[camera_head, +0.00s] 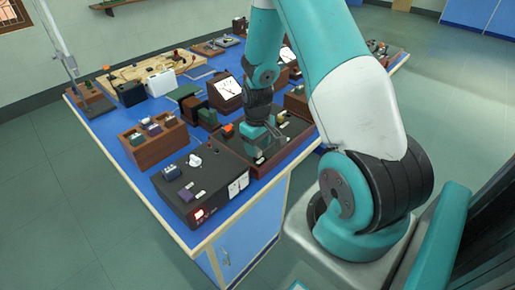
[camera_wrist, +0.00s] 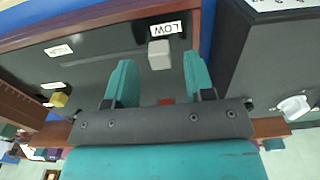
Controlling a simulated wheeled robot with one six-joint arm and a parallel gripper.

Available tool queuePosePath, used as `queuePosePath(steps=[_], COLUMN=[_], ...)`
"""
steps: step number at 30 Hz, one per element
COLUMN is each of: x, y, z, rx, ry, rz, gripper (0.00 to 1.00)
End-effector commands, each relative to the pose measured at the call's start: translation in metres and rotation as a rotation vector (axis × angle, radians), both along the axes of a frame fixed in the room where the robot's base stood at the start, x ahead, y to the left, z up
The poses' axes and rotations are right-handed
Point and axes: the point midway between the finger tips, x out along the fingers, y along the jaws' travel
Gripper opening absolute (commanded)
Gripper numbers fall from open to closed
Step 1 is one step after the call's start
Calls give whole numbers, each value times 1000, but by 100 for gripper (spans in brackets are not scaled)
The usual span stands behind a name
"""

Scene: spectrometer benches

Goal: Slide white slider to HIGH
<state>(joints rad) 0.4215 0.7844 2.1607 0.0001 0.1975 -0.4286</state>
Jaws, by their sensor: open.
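The white slider (camera_wrist: 159,54) is a small pale block on a dark panel (camera_wrist: 100,65) with a wooden rim, in the wrist view. It sits right beside a white label reading LOW (camera_wrist: 166,29). In the head view my gripper (camera_head: 262,152) is low over the wood-rimmed panel, and the slider cannot be made out clearly there.
A yellow knob (camera_wrist: 58,100) and further white labels lie left on the panel. A wooden box (camera_head: 155,142) and several instruments crowd the blue bench.

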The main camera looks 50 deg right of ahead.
Motion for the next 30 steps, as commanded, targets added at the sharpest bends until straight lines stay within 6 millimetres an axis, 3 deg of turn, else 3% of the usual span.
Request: queuePosePath(steps=[6, 15, 22, 30], x=[0, 0, 0, 5], y=[0, 0, 0, 0], z=[-19, -22, -21, -22], rx=[0, 0, 0, -1], ry=[-1, -2, -1, -1], rz=[0, 0, 0, 17], gripper=[49, 49, 0, 0])
